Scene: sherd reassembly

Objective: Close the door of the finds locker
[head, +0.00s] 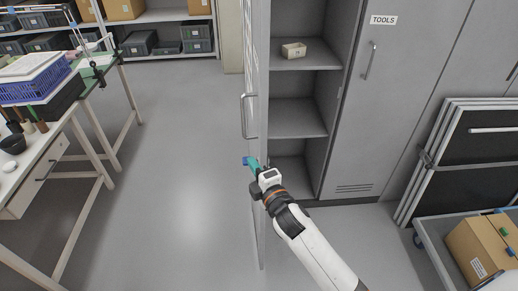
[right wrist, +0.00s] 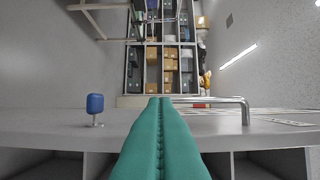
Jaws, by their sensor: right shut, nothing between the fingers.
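The grey door (head: 256,60) of the finds locker stands open, seen nearly edge-on in the head view. Its bar handle (head: 246,116) is on its left face, with a blue knob (head: 247,160) lower down. The handle (right wrist: 243,108) and the knob (right wrist: 95,103) also show in the right wrist view. The open locker (head: 298,95) is to the right of the door. My right gripper (head: 253,163), with teal fingers (right wrist: 159,105), is shut and empty at the door, close to the knob. Whether it touches the door I cannot tell. My left gripper is not in view.
A small labelled box (head: 293,50) sits on a locker shelf. The TOOLS locker (head: 390,110) is shut on the right. A cart with a cardboard box (head: 480,250) stands lower right. A worktable (head: 50,175) is at left; the floor between is clear.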

